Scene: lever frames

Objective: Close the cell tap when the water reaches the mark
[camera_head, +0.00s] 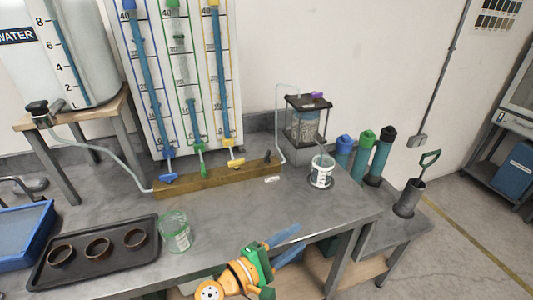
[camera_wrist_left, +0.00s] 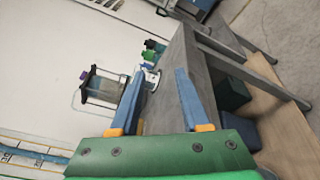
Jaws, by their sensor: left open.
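The clear cell (camera_head: 305,128) in a dark frame stands at the back of the bench, with grey material inside. A purple tap (camera_head: 317,94) sits on its top; its setting is too small to tell. My left gripper (camera_head: 296,240), with blue fingers, is open and empty at the bench's front edge, apart from the cell. The left wrist view shows the cell (camera_wrist_left: 103,87) and purple tap (camera_wrist_left: 84,75) beyond and left of the open fingers (camera_wrist_left: 160,74).
Three measuring tubes (camera_head: 178,80) stand behind a wooden block (camera_head: 215,177) with blue, green and yellow taps. A water tank (camera_head: 72,50) is left. A glass beaker (camera_head: 175,232) and a dark tray (camera_head: 85,268) with three cups are in front. The middle bench is mostly clear.

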